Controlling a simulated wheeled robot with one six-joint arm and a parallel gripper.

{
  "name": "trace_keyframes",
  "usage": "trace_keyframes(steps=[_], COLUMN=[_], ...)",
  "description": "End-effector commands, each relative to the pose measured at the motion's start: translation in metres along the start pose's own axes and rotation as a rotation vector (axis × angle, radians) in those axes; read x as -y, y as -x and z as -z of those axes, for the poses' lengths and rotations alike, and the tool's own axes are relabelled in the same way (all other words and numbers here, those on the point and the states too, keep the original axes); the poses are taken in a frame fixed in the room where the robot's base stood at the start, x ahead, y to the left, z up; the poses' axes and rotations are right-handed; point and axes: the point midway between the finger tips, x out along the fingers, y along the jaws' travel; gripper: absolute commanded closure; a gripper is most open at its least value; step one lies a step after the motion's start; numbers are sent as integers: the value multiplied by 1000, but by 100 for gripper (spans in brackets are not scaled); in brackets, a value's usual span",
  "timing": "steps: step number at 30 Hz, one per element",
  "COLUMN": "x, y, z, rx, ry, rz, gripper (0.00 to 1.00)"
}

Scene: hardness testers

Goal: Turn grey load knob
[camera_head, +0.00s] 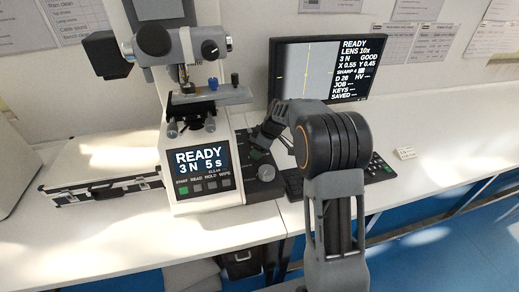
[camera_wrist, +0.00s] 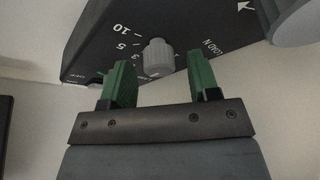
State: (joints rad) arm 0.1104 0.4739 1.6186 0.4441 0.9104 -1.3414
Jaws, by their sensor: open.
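The grey load knob (camera_wrist: 157,57) is a small ribbed knob on the dark panel, beside the printed "LOAD N" and the numbers 10, 5 and 3. In the wrist view it appears between the two green fingers of my gripper (camera_wrist: 160,68), with a visible gap on each side. The fingers are open and do not touch it; how deep they reach along it is hard to tell. In the head view my gripper (camera_head: 258,150) is at the right side of the hardness tester (camera_head: 205,208), and I cannot make out the load knob there.
A larger grey knob (camera_head: 266,173) sits close to the gripper on the same panel; a big grey round part (camera_wrist: 298,22) shows in the wrist view. A keyboard (camera_head: 378,168) and monitor (camera_head: 330,72) stand to the right. A silver case (camera_head: 105,178) lies left.

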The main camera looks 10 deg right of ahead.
Motion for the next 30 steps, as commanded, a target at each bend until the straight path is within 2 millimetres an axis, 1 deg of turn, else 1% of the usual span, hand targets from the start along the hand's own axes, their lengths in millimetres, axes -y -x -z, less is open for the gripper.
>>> trace_keyframes(steps=[10, 11, 25, 26, 30], x=[0, 0, 0, 0, -1], y=[-3, -3, -2, -2, -2], z=[0, 0, 0, 0, -1], rx=[0, 0, 0, 0, 0], ry=[0, 0, 0, 0, -7], rz=[0, 0, 0, 0, -4], gripper=[44, 46, 91, 93, 93])
